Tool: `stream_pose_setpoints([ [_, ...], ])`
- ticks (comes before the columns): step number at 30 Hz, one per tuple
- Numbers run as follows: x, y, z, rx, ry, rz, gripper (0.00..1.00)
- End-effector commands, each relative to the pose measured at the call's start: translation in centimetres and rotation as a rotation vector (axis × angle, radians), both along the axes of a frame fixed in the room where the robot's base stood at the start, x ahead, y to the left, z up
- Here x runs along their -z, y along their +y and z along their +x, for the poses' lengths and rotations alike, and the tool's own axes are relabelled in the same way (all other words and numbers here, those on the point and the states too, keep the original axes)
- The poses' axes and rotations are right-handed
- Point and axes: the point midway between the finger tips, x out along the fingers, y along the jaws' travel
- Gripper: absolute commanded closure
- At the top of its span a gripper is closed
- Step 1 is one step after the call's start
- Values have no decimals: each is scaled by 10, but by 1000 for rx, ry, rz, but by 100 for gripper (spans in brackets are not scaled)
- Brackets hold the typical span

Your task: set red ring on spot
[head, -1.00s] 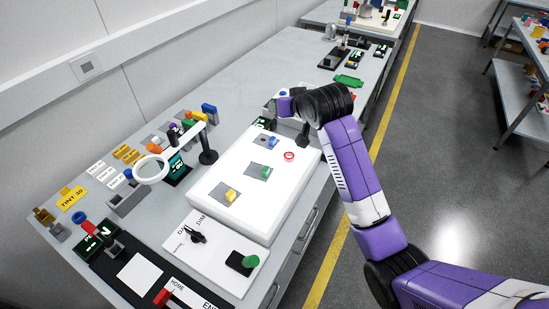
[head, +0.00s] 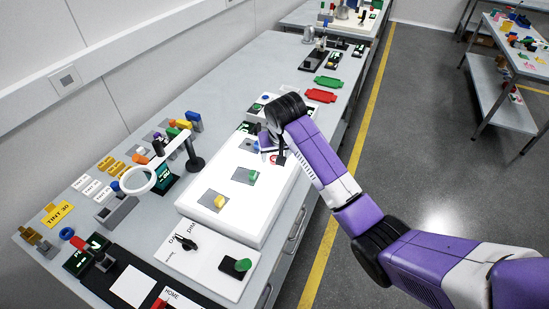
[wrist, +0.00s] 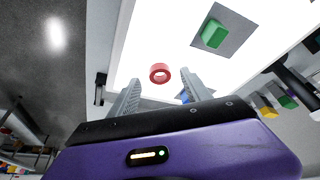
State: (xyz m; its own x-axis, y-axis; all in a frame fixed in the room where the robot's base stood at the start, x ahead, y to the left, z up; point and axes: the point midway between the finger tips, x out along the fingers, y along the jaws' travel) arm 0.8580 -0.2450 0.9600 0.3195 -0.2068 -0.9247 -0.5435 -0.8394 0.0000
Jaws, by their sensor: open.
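The red ring (wrist: 152,74) lies flat on the bright white light box (wrist: 160,28) in the wrist view. My gripper (wrist: 159,80) is open, with one finger on each side of the ring, which shows at the fingertips; I cannot tell if they touch it. In the head view my gripper (head: 277,158) is low over the far right part of the light box (head: 230,228), partly covering the ring (head: 273,160). I cannot make out which mark is the spot.
A green block (wrist: 214,33) stands on a grey patch beside the ring. A yellow block (head: 219,201) sits on another patch. A blue object (wrist: 185,97) is partly behind one finger. A ring-headed magnifier-like stand (head: 139,180) is left of the box.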

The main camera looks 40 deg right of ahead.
Motion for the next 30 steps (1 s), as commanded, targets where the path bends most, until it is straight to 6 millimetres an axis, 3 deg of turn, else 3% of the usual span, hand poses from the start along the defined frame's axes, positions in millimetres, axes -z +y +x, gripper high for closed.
stream_pose_setpoints([
  [5,15,-4,5,0,0,0,43],
  [12,17,-4,6,-1,-2,-1,43],
  [21,17,-4,6,-1,-2,-1,100],
  [30,16,-4,6,-1,-1,-1,100],
])
